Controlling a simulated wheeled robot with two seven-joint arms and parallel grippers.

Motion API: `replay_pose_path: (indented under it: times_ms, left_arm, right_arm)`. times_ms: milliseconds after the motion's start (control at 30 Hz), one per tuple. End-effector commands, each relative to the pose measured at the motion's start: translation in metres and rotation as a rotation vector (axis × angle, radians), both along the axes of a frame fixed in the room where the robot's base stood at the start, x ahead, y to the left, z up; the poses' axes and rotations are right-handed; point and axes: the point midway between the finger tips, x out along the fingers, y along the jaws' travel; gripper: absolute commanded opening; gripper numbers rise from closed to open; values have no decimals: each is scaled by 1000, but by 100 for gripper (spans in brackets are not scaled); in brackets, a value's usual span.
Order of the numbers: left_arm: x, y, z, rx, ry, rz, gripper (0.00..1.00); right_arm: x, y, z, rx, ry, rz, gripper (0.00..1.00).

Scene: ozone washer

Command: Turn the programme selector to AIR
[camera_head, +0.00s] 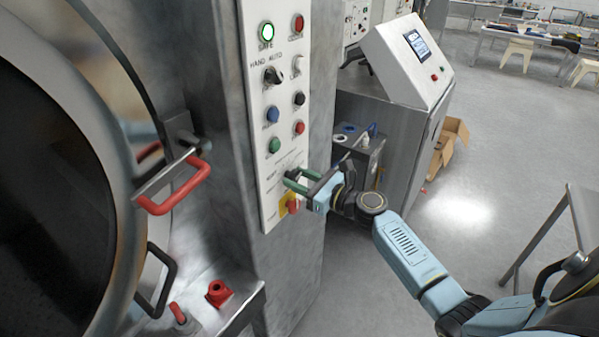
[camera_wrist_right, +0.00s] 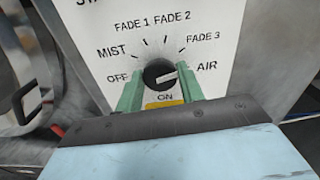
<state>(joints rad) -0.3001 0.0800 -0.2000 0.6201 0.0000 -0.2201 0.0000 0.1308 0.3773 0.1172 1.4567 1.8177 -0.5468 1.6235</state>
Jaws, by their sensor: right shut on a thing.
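The programme selector (camera_wrist_right: 158,70) is a dark round knob with a white pointer line on the white panel. Around it are the labels OFF, MIST, FADE 1, FADE 2, FADE 3 and AIR. In the right wrist view its pointer is turned right and slightly up, towards AIR (camera_wrist_right: 206,66). My right gripper (camera_head: 298,180) is at the lower part of the panel, its green fingers on both sides of the knob and shut on it. In the head view the gripper hides the knob. My left gripper is not in view.
The control panel (camera_head: 259,100) has a lit green SAFE lamp (camera_head: 267,32) and several buttons above. A red switch on a yellow plate (camera_head: 284,211) sits just below my gripper. The round door with a red handle (camera_head: 180,190) is at left. Open floor lies to the right.

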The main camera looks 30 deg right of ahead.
Motion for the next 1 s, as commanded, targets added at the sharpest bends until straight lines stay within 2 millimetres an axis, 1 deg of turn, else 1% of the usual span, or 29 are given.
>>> replay_pose_path:
  times_ms: [33,100,300,500,700,1000]
  left_arm:
    - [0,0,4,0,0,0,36]
    - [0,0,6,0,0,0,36]
    - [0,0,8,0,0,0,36]
    - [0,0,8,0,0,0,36]
    - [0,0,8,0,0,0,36]
    - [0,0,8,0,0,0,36]
  right_arm:
    - [0,0,1,39,17,-1,15]
    - [0,0,1,95,40,-1,15]
    - [0,0,0,236,98,1,15]
    - [0,0,-1,333,139,1,15]
    - [0,0,-1,388,162,1,15]
    - [0,0,-1,409,170,1,15]
